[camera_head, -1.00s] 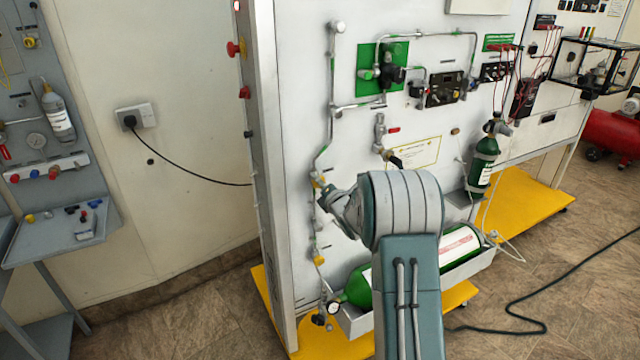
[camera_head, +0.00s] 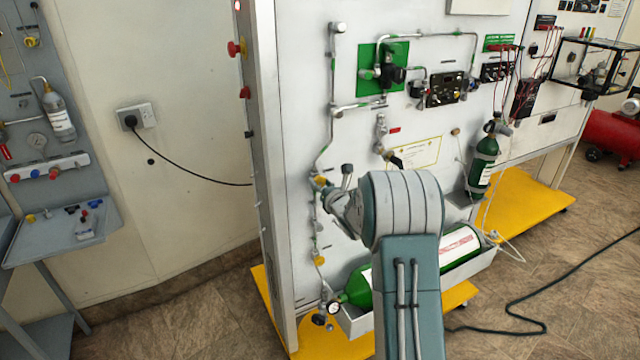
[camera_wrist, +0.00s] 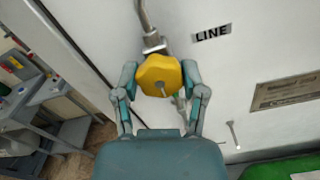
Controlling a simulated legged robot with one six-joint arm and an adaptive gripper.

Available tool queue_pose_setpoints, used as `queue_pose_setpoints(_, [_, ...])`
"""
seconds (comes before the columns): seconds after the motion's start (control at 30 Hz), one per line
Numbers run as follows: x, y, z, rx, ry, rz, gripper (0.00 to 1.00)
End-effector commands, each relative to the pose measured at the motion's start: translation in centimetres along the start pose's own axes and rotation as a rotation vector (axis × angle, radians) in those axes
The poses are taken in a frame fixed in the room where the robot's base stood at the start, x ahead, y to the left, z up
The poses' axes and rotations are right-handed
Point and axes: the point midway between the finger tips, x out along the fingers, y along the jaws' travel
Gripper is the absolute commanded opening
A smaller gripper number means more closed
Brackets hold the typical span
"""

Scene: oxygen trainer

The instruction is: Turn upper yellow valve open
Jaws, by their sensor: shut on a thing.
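The upper yellow valve (camera_head: 320,181) sits on the thin pipe near the left edge of the white panel. In the wrist view its faceted yellow knob (camera_wrist: 158,76) stands between the two fingers of my gripper (camera_wrist: 160,78). The fingers are shut on the knob from left and right. A metal pipe fitting shows just above it. In the head view my wrist reaches to the panel beside this valve, and my fingers are hard to make out there.
A lower yellow valve (camera_head: 319,260) sits on the same pipe line. A green cylinder (camera_head: 362,286) lies in a tray at the panel's foot. A "LINE" label (camera_wrist: 211,33) is right of the knob. A grey bench (camera_head: 62,238) stands at the left.

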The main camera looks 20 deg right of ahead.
Motion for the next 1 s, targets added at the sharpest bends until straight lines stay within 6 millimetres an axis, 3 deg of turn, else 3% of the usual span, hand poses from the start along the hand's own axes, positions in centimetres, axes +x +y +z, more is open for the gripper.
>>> queue_pose_setpoints(0.03, [-0.17,-0.14,-1.05,-0.007,0.022,-0.005,0.07])
queue_pose_setpoints(0.6, [-0.18,-0.18,-1.04,-0.038,0.022,-0.005,0.07])
queue_pose_setpoints(0.63, [-0.18,-0.18,-1.04,-0.038,0.022,-0.005,0.64])
queue_pose_setpoints(0.7, [-0.17,-0.16,-0.94,-0.038,0.02,-0.004,0.89])
queue_pose_setpoints(1.0, [-0.14,-0.1,-0.41,-0.039,0.009,-0.003,0.89])
